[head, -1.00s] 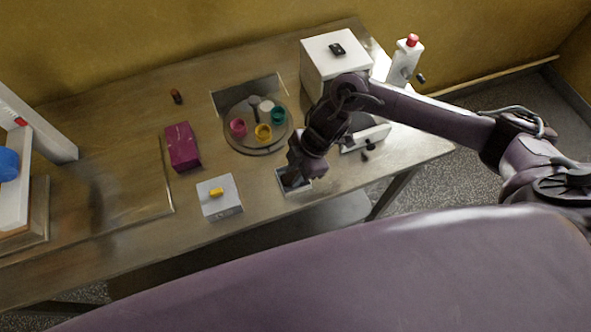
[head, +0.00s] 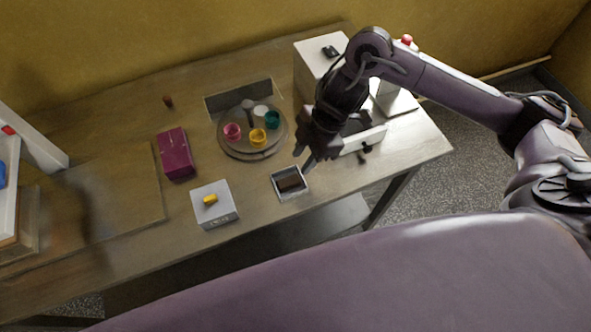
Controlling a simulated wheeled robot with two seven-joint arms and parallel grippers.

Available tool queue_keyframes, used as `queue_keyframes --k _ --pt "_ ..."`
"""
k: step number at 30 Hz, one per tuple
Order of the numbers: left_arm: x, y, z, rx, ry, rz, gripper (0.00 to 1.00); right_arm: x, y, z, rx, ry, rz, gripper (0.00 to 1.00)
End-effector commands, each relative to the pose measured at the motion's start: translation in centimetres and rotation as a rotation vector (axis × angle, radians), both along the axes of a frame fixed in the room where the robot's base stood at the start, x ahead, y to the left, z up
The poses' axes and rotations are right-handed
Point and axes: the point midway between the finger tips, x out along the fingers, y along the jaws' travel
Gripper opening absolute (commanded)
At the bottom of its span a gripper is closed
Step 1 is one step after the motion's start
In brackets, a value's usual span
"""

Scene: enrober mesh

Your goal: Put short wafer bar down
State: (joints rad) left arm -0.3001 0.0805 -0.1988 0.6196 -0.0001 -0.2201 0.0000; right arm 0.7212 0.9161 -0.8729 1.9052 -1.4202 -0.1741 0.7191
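A dark brown bar, apparently the short wafer bar (head: 291,184), lies in a small square tray with a light rim (head: 277,195) near the table's front edge. My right gripper (head: 304,162) is just above and right of the tray, apart from the bar. Its fingers look spread, with nothing between them. The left gripper is out of view.
Left of the tray is a grey box with a yellow piece on top (head: 222,216). Behind are a magenta box (head: 175,155) and a round turntable (head: 245,153) with coloured cups. A white box (head: 310,75) stands behind my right arm. Bare table lies between tray and turntable.

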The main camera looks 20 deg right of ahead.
Motion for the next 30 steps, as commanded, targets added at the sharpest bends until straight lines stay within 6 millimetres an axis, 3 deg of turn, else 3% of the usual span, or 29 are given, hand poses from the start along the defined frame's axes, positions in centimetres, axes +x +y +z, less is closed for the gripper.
queue_keyframes --k 4,9,30 --pt "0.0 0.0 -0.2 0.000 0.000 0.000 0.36 0.2 -1.0 2.3 -0.003 -0.005 -0.001 0.34" --pt "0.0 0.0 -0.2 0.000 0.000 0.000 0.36 0.0 -1.4 3.3 -0.001 0.000 0.000 0.34" --pt "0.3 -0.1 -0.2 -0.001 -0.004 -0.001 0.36 0.0 -1.4 3.4 0.000 0.001 -0.001 0.34"
